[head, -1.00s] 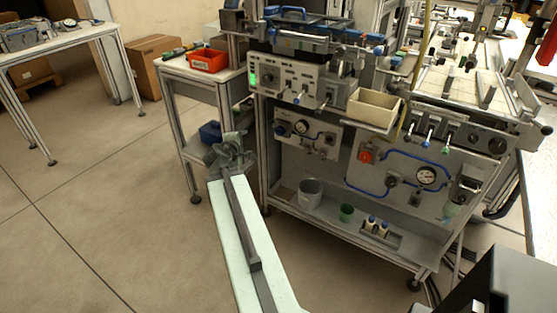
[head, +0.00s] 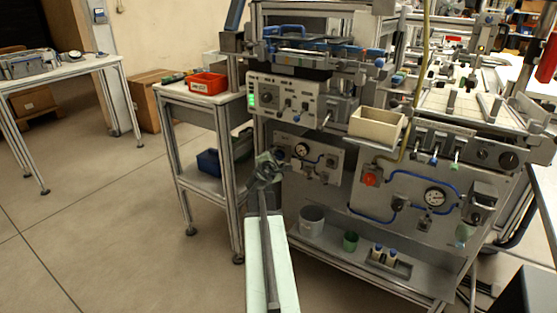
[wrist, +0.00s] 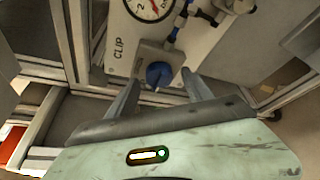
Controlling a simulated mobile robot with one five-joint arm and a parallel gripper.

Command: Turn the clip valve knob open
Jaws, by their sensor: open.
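The clip valve is a grey block with a blue knob (wrist: 158,73) on a pale panel. The panel is marked CLIP beside it, and a round gauge (wrist: 150,6) sits above it in the wrist view. My gripper (wrist: 160,77) is open and empty. Its two fingers reach toward the knob, one on each side in the picture; I cannot tell how far the knob is from the tips. In the head view my gripper (head: 266,165) is at the left end of the panel (head: 325,163), and I cannot make out the knob there.
A side table (head: 200,95) with a red bin (head: 208,83) stands left of the cart. Below the panel, the lower shelf holds a grey bucket (head: 311,220) and a green cup (head: 350,241). A beige bin (head: 377,127) juts out above. The floor at left is clear.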

